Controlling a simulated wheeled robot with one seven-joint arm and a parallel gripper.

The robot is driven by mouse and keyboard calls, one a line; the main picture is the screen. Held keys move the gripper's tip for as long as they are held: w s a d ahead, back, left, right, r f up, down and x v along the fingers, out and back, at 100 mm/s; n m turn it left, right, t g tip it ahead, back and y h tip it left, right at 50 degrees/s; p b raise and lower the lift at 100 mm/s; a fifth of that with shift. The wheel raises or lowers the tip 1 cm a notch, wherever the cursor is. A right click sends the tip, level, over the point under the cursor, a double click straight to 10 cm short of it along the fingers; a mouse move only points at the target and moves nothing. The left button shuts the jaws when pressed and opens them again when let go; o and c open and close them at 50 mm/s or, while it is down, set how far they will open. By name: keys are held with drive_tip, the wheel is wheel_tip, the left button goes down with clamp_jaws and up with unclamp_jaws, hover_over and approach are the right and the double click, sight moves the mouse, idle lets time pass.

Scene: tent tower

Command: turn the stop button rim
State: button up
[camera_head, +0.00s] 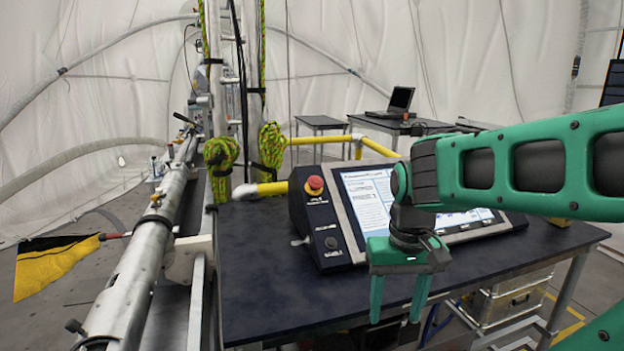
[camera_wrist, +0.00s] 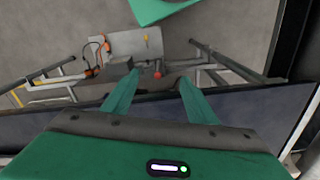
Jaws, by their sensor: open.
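The stop button (camera_head: 314,185) has a red cap over a yellow base. It sits at the upper left of the dark console (camera_head: 322,222) on the table. My gripper (camera_head: 396,312) points downward in the head view, to the right of the button and lower in the picture, in front of the console. Its two green fingers are apart with nothing between them. In the wrist view my gripper (camera_wrist: 150,84) is over the table's front edge and the floor. The stop button is not recognisable in the wrist view. My arm covers part of the console screen.
The dark table (camera_head: 270,290) has free room left of and in front of the console. A silver pole assembly (camera_head: 145,265) runs along the left. Green-yellow rope bundles (camera_head: 272,146) and a yellow rail (camera_head: 325,140) stand behind. A laptop (camera_head: 397,100) sits on a back table.

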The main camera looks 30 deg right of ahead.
drive_tip(key=w+d+r+t, duration=0.2)
drive_tip(key=w+d+r, duration=0.1)
drive_tip(key=w+r, duration=1.15)
drive_tip(key=n+t, duration=0.1)
drive_tip(key=t, duration=0.1)
approach(316, 179)
drive_tip(key=shift+h, duration=0.5)
drive_tip(key=x, duration=0.9)
drive_tip(key=shift+w+a+f, duration=0.1)
drive_tip(key=shift+a, duration=0.35)
